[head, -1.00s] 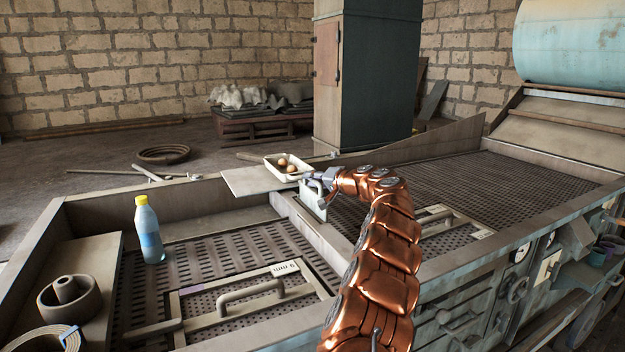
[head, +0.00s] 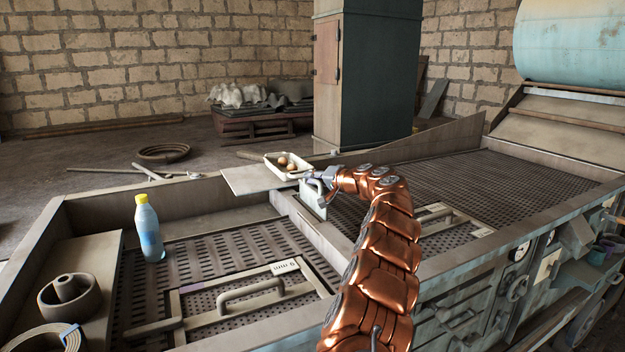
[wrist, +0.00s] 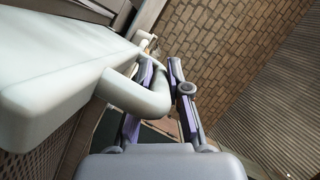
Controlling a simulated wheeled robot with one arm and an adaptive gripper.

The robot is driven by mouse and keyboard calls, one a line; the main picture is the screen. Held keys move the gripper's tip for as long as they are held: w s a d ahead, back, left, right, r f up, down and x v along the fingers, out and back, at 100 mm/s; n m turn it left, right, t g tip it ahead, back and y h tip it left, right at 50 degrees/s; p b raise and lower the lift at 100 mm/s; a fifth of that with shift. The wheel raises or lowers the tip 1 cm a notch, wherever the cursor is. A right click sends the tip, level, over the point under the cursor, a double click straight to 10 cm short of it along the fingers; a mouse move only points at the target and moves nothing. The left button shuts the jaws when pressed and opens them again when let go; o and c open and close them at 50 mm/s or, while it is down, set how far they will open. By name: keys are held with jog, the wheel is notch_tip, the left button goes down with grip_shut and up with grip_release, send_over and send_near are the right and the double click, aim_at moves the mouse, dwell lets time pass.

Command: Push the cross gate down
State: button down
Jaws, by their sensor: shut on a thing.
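The cross gate (head: 313,202) is a pale grey-green plate. It stands upright in the divider between the two perforated beds, its upper part above the divider. In the wrist view the gate (wrist: 60,80) fills the left side, with a rounded handle loop (wrist: 138,94) sticking out from it. My gripper (head: 318,177) is at the top of the gate. In the wrist view my gripper (wrist: 161,72) has its purple-padded fingers on both sides of the handle, shut on it. My copper arm hides part of the right bed, and the lower edge of the gate is hidden.
A white tray with brown eggs (head: 287,164) sits on a board just behind the gate. A yellow-capped bottle (head: 149,232) stands on the left bed. A framed hatch with a handle (head: 250,294) lies in front, and another frame (head: 450,218) lies right of my arm.

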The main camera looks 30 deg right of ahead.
notch_tip(320, 180, down, 3)
jog(key=b, duration=0.3)
jog(key=shift+b, duration=0.4)
jog(key=shift+r, duration=0.1)
jog(key=c, duration=1.4)
grip_release()
jog(key=v, duration=1.2)
